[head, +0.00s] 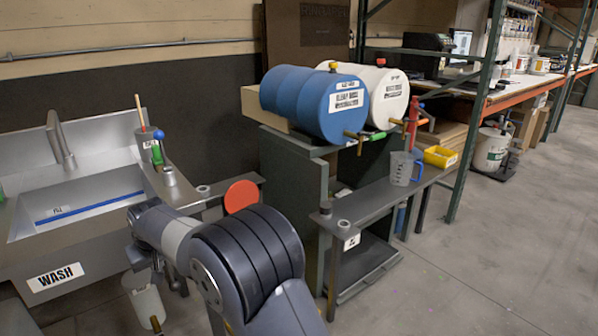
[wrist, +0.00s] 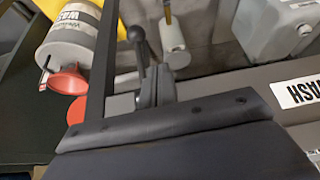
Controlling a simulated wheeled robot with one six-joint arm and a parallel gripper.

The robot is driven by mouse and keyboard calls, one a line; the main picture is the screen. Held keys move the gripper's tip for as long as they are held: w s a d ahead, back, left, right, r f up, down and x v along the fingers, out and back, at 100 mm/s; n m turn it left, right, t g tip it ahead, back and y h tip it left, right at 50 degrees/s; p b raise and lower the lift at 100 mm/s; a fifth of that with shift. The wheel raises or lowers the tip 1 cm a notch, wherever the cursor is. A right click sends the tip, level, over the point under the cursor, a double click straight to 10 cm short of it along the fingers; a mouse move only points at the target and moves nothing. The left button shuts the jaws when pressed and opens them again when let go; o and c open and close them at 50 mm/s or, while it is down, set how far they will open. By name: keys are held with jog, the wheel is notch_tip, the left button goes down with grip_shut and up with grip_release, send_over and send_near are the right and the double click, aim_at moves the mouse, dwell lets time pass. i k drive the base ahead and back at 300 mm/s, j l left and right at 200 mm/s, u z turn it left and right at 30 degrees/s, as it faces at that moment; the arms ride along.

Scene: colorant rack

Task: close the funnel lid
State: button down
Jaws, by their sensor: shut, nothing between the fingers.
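The red round lid (head: 241,196) stands raised with its flat face toward the head camera, just beyond my arm. In the head view my arm hides the funnel.
A steel sink (head: 80,205) marked WASH stands at the left. A blue drum (head: 314,101) and a white drum (head: 385,97) lie on a rack to the right. A clear jug (head: 402,168) and a yellow bin (head: 440,157) sit on a shelf. Open floor lies at the right.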

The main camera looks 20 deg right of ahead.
aim_at(242, 193)
jog(key=i+l+z, duration=0.15)
jog(key=i+z, duration=0.2)
jog(key=i+l+z, duration=0.1)
jog(key=i+z, duration=0.15)
jog(key=z, duration=0.15)
jog(key=i+u, duration=0.3)
jog(key=i, duration=0.35)
jog(key=i+l+u, duration=0.25)
jog(key=i, duration=0.35)
